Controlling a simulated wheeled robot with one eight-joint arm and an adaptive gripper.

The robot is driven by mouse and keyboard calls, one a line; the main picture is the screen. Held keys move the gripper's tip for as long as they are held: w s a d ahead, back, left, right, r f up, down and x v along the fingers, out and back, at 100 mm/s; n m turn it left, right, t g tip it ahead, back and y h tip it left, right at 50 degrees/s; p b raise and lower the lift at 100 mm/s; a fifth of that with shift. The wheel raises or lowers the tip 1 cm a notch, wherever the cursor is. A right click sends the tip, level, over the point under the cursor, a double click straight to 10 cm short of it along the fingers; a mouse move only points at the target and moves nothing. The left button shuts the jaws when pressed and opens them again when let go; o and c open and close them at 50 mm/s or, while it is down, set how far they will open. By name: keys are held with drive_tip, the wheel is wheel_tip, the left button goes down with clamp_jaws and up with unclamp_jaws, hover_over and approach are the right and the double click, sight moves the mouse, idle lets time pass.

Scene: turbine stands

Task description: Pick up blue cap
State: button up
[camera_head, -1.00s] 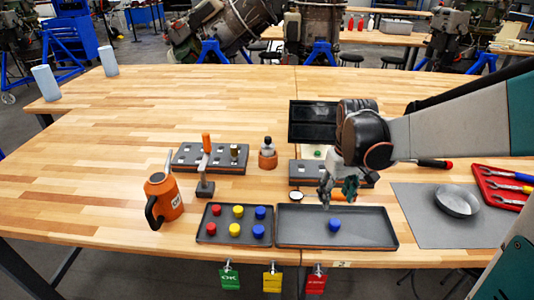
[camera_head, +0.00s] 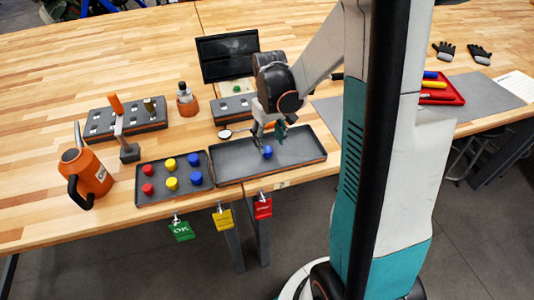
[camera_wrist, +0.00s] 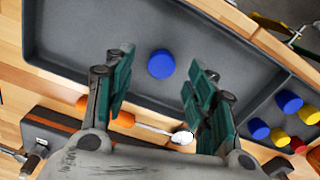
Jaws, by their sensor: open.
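A single blue cap (camera_head: 268,152) lies in the larger grey tray (camera_head: 308,160). It also shows in the wrist view (camera_wrist: 161,64), between and beyond the two fingertips, with clear tray floor around it. My gripper (camera_head: 270,135) is open above this tray, close to the cap, with nothing between its teal fingers (camera_wrist: 158,85). Two more blue caps (camera_head: 195,179) sit in the smaller tray (camera_head: 152,191) on the left, beside red caps (camera_head: 147,189) and yellow caps (camera_head: 171,184).
An orange oil can (camera_head: 88,176) stands left of the small tray. A dark screen (camera_head: 228,56) and a grey holder block (camera_head: 232,108) stand behind the large tray. Coloured tags (camera_head: 221,220) hang at the front edge.

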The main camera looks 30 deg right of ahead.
sight(267, 149)
drive_tip(key=f, duration=0.1)
drive_tip(key=f+b, duration=0.1)
drive_tip(key=f, duration=0.1)
drive_tip(key=f+b, duration=0.1)
drive_tip(key=f, duration=0.1)
drive_tip(key=shift+w+a, duration=0.15)
drive_tip(key=shift+w, duration=0.2)
drive_tip(key=shift+r, duration=0.1)
drive_tip(key=c, duration=0.9)
